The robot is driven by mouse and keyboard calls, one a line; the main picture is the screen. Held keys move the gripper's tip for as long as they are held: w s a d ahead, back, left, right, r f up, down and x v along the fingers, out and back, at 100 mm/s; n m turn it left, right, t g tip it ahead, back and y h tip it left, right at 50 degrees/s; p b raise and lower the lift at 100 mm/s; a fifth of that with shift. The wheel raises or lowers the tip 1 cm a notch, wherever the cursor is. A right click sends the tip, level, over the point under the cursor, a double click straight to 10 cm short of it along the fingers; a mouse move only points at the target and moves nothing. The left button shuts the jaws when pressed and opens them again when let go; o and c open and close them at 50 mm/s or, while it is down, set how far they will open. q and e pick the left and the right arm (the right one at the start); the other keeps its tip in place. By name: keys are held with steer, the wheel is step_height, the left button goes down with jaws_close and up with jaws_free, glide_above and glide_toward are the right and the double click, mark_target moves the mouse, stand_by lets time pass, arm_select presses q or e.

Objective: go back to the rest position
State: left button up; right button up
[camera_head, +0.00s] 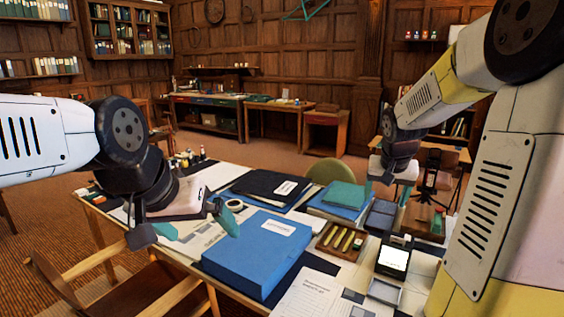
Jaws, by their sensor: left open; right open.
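My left gripper (190,232) hangs over the left part of the desk. Its teal-tipped fingers are apart, with nothing between them, just left of a large blue box file (255,262). My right gripper (388,190) is over the right side of the desk, near a green book on a blue folder (337,202). It looks small and partly hidden by its own wrist, and nothing shows in it. My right arm fills the right edge of the view.
The desk (232,178) holds a black folder (270,187), a wooden pen tray (340,241), a tape roll (234,205), papers and small bottles. A wooden chair (150,290) stands at the front left. Carpeted floor lies open behind the desk.

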steer(key=s+a+r+n+y, duration=0.1)
steer(key=s+a+r, duration=0.1)
steer(key=s+a, duration=0.2)
steer(key=s+a+r+n+t+y, duration=0.1)
steer(key=s+a, duration=0.4)
steer(key=s, duration=0.6)
steer(key=s+a+r+n+y, duration=0.1)
steer(key=s+a+r+n, duration=0.1)
steer(key=s+a, duration=0.3)
steer(key=s+r, duration=0.1)
steer(key=s, duration=0.1)
steer(key=shift+s+y, duration=0.3)
steer(key=shift+s, duration=0.05)
